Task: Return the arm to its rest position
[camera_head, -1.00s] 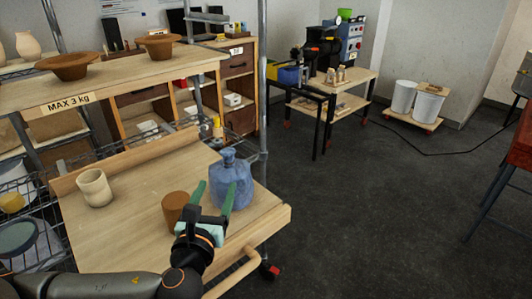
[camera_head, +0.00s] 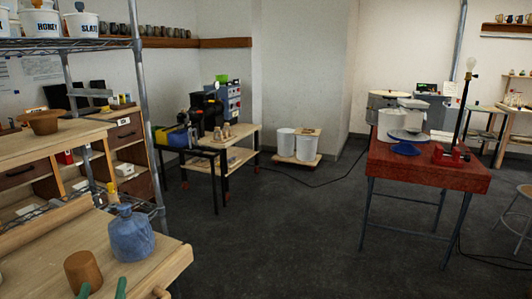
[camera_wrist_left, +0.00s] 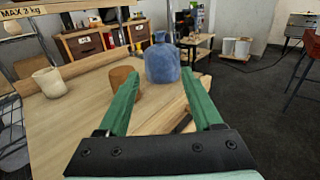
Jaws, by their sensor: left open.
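My left gripper (camera_head: 102,289) shows only its green fingertips at the bottom left of the head view. In the left wrist view its two green fingers (camera_wrist_left: 160,82) are spread apart with nothing between them. A blue jug (camera_head: 131,234) stands upright on the wooden cart top (camera_head: 165,262), and it shows beyond the fingers in the wrist view (camera_wrist_left: 162,60). A brown cup (camera_head: 83,272) stands beside the jug, partly behind the left finger in the wrist view. The rest of the left arm is out of the head view. My right gripper is in neither view.
A cream cup (camera_wrist_left: 50,82) stands on the cart's left side. A red table (camera_head: 428,172) with a lamp (camera_head: 466,100) and pots is at the right. White buckets (camera_head: 296,145) stand at the back. The dark floor (camera_head: 300,240) between is mostly clear.

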